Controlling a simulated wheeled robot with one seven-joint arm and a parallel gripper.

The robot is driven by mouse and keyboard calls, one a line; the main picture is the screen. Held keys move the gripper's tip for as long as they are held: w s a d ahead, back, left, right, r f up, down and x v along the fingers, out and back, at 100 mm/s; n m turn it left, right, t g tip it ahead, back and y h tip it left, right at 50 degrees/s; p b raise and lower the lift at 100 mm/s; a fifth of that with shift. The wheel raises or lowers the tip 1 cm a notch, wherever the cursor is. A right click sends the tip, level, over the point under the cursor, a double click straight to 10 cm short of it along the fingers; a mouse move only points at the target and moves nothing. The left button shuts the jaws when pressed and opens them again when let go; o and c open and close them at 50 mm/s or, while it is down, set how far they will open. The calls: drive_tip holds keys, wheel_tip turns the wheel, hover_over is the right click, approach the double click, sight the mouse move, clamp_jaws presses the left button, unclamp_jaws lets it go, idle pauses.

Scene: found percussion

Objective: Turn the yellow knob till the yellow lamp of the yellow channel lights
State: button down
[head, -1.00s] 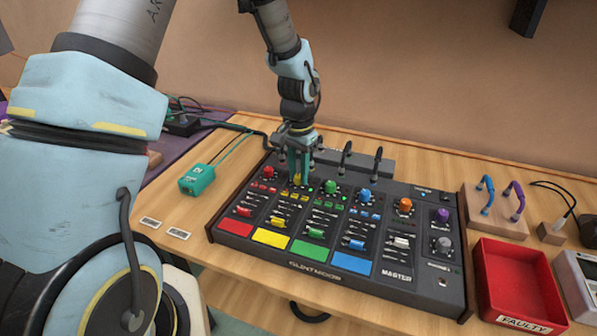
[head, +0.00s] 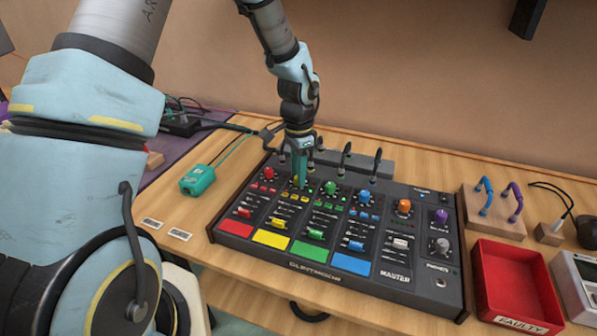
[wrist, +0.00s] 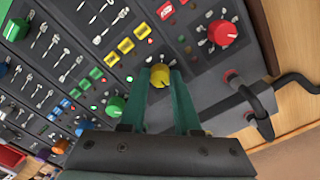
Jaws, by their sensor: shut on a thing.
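The yellow knob (wrist: 159,75) sits in the top row of the mixer (head: 228,238), between the red knob (head: 268,173) and the green knob (head: 331,188). My gripper (wrist: 162,78) is shut on the yellow knob, one green finger on each side of it. In the head view my gripper (head: 299,182) points down at the yellow channel and mostly hides the knob. Yellow buttons (wrist: 126,45) line the channel below it, and a yellow pad (head: 271,238) marks its front end. I cannot tell whether the channel's yellow lamp is lit.
Cable plugs (head: 345,158) stand up along the mixer's back edge, close to my gripper. Blue (head: 364,196), orange (head: 404,207) and purple (head: 441,216) knobs lie to the right. A red tray (head: 545,318) and a teal box (head: 197,180) flank the mixer.

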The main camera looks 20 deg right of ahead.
drive_tip(key=shift+m, duration=0.4)
drive_tip(key=c, duration=0.6)
unclamp_jaws()
wheel_tip(320, 180, up, 11)
drive_tip(key=shift+f+b, duration=0.1)
drive_tip(key=shift+b, duration=0.85)
